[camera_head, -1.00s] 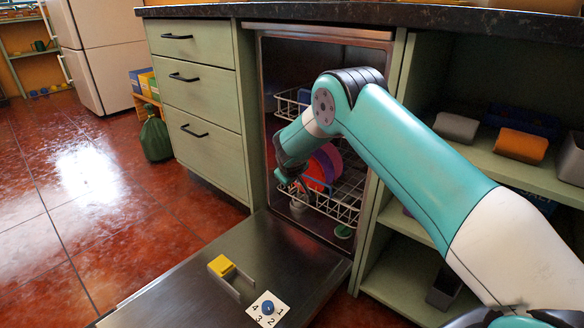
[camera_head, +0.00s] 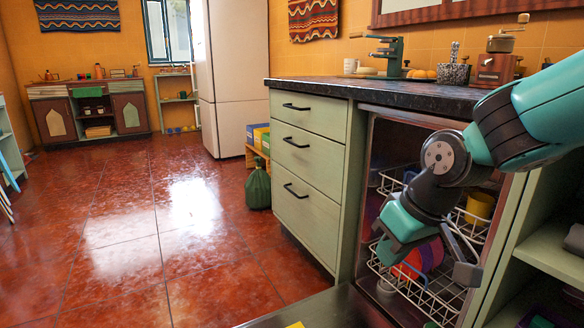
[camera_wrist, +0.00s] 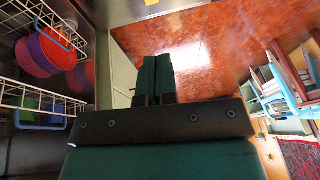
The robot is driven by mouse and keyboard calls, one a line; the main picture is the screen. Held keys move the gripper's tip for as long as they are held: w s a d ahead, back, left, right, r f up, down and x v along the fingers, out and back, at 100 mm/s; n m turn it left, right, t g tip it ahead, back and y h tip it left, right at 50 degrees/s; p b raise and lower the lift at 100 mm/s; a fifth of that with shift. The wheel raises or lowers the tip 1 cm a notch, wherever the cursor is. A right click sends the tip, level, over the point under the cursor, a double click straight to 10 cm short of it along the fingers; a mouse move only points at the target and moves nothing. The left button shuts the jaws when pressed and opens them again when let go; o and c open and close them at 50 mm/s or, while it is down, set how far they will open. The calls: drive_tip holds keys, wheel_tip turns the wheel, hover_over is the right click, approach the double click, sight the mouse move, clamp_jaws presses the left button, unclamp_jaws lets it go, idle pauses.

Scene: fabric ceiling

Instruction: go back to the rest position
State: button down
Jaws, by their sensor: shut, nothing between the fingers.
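My gripper (camera_wrist: 163,62) is shut and empty; its two dark green fingers lie together in the wrist view. In the head view my gripper (camera_head: 388,252) hangs in front of the open dishwasher (camera_head: 376,150), and my arm comes in from the right. It hides part of the racks. The lower rack (camera_head: 440,296) holds red and purple dishes, which also show in the wrist view as a red bowl (camera_wrist: 42,52). A yellow cup (camera_head: 480,207) sits higher up in the dishwasher.
The dishwasher door (camera_head: 335,308) is folded down at the bottom edge. The dark countertop (camera_head: 400,93) runs above, with a coffee grinder (camera_head: 498,62) on it. The red floor (camera_head: 140,230) is open.

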drive_tip(key=s+r+n+g+y+p, duration=0.1)
drive_tip(key=s+r+n+g+p, duration=0.2)
drive_tip(key=s, duration=1.6)
wheel_tip(320, 180, up, 39)
drive_tip(key=m+p, duration=0.1)
drive_tip(key=p, duration=3.5)
drive_tip(key=shift+w+a+f+m, duration=0.15)
drive_tip(key=shift+w+a+m, duration=0.2)
drive_tip(key=shift+w, duration=0.1)
